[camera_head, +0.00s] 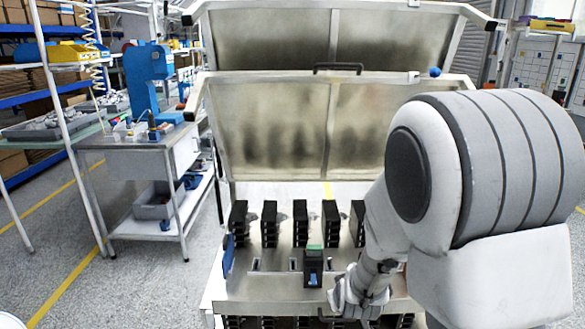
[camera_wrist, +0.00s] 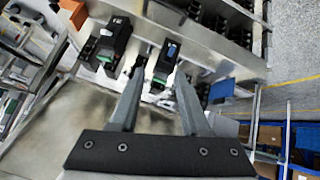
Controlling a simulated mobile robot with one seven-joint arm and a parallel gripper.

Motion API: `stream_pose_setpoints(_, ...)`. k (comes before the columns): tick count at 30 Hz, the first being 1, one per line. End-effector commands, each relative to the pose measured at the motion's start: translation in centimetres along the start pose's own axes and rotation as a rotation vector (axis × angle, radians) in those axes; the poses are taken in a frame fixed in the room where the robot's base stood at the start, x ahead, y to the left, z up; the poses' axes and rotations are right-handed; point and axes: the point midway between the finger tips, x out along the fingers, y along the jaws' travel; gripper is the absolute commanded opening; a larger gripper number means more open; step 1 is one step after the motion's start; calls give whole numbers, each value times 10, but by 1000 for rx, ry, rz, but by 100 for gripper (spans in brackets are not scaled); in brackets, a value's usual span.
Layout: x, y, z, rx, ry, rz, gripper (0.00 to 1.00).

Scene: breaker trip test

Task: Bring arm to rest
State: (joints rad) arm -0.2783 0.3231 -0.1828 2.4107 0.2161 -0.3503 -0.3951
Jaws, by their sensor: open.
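My gripper (camera_wrist: 158,76) is open and empty in the wrist view, its two fingers spread apart. In the head view, my gripper (camera_head: 350,302) is low at the right, beside a black breaker (camera_head: 313,268) with a green top and a blue mark. That breaker stands on the test station's metal deck (camera_head: 275,284). The wrist view shows two dark breakers beyond the fingertips, one with a green part (camera_wrist: 114,40) and one with a blue mark (camera_wrist: 165,62). My forearm hides the right part of the deck in the head view.
Several black breaker units (camera_head: 300,223) stand in a row behind. Two raised metal lids, the nearer (camera_head: 280,125) with a black handle, rise above the deck. A workbench (camera_head: 150,145) with a blue press (camera_head: 143,80) stands left. The floor between has free room.

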Motion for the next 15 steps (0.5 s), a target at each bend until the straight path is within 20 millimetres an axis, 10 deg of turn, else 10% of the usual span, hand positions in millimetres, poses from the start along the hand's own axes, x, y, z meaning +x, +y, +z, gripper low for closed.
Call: stream_pose_setpoints(15, -159, 14, -17, 193, -107, -144, 46)
